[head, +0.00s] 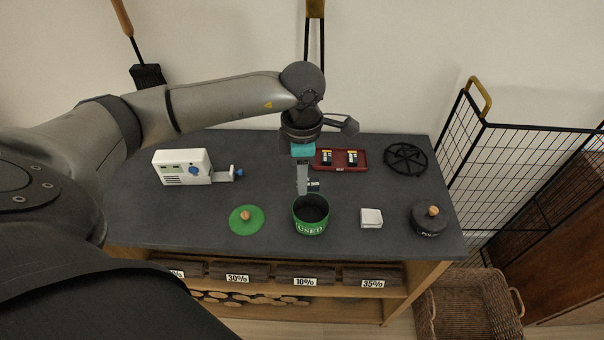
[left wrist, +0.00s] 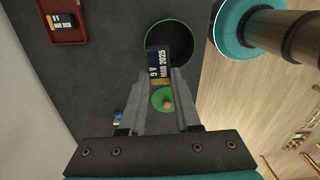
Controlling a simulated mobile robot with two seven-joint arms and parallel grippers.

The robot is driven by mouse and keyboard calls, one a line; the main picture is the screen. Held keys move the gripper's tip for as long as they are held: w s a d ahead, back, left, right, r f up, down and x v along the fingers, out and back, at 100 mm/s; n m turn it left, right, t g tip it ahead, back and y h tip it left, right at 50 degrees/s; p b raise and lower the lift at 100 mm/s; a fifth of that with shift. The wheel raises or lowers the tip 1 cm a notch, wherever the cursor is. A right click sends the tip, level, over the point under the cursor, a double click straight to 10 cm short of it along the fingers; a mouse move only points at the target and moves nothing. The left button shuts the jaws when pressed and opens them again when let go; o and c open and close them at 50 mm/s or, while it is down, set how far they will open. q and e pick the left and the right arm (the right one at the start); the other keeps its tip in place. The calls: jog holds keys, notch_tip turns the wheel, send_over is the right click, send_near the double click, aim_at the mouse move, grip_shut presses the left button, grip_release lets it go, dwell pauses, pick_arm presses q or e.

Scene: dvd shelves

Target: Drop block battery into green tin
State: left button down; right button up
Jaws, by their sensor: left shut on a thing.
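My left gripper (head: 306,187) is shut on a block battery (left wrist: 158,70). The battery is dark with a white and orange label reading "9 V" and "MAR 2025"; in the head view (head: 314,185) it is small and partly hidden by the fingers. The green tin (head: 311,228) is round, open at the top and marked "USED". It stands on the dark counter just below and in front of the gripper. In the left wrist view the tin (left wrist: 148,40) shows just past the battery, which overlaps its rim. My right gripper is not in view.
A green lid (head: 240,226) with a wooden knob lies left of the tin. A white block (head: 371,218) and a dark lidded pot (head: 428,220) stand right. Behind are a white device (head: 180,165), a red tray (head: 361,153) with batteries, and a black trivet (head: 405,159).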

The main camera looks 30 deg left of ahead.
pick_arm(q)
jog(key=c, duration=0.5)
grip_release()
jog(key=shift+c, duration=0.2)
notch_tip(320, 180, up, 15)
jog(key=p, duration=0.2)
jog(key=shift+r, duration=0.15)
